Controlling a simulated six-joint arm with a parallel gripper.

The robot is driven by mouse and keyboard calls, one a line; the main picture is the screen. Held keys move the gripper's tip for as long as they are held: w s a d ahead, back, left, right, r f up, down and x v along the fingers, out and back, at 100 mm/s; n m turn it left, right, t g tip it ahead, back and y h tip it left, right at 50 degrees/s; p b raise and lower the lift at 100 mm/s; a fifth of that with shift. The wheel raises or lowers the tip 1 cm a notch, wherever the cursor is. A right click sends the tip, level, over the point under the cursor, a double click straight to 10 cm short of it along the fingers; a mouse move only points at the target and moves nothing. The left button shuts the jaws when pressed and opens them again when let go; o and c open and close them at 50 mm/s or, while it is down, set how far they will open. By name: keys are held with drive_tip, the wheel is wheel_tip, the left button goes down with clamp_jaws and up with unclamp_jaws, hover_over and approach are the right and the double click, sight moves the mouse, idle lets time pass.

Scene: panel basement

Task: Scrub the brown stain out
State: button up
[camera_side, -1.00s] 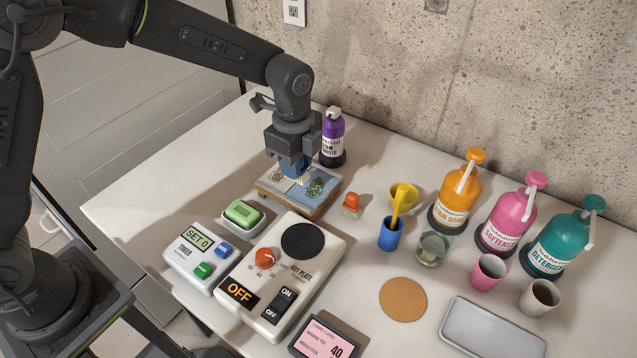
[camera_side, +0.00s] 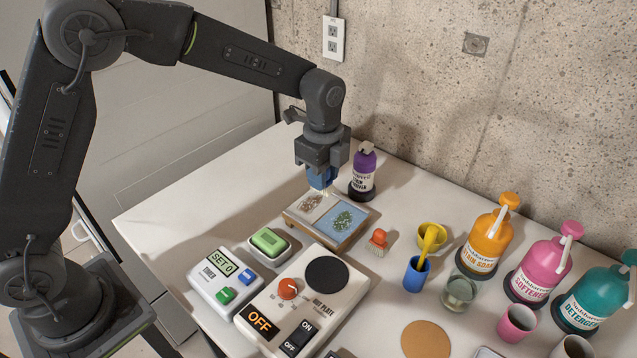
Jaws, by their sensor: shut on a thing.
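My gripper (camera_side: 322,172) is shut on a blue-handled brush (camera_side: 321,180) with pale bristles pointing down. The brush is over the back edge of a wood-framed board (camera_side: 340,248); the bristles appear just above it, though contact is hard to tell. The board has a pale left part with a brown stain (camera_side: 311,202) and a light blue right part with a green mark (camera_side: 343,219). The brown stain lies left of and in front of the bristles and is uncovered.
A purple bottle (camera_side: 363,175) stands close behind the board at the right. An orange brush (camera_side: 378,240), yellow cup (camera_side: 431,236), blue cup (camera_side: 416,274) and several pump bottles are to the right.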

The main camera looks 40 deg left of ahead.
sight(317, 213)
drive_tip(key=shift+w+a+f, duration=0.2)
drive_tip(key=shift+w+f, duration=0.2)
drive_tip(key=shift+f, duration=0.8)
drive_tip(key=shift+w+a+f, duration=0.2)
drive_tip(key=shift+w+f, duration=0.2)
drive_tip(key=shift+f, duration=0.75)
drive_tip(key=shift+w+a+f, duration=0.2)
drive_tip(key=shift+w+f, duration=0.2)
drive_tip(key=shift+f, duration=0.8)
drive_tip(key=shift+a+f, duration=0.25)
drive_tip(key=shift+a, duration=0.4)
drive_tip(key=shift+c, duration=0.3)
drive_tip(key=shift+a, duration=2.3)
drive_tip(key=shift+s, duration=0.65)
drive_tip(key=shift+d, duration=3)
drive_tip(key=shift+s, duration=0.75)
drive_tip(key=shift+a, duration=3.15)
wheel_tip(317, 213, up, 8)
drive_tip(key=shift+r, duration=0.15)
drive_tip(key=shift+w+d, duration=0.1)
drive_tip(key=shift+d, duration=0.1)
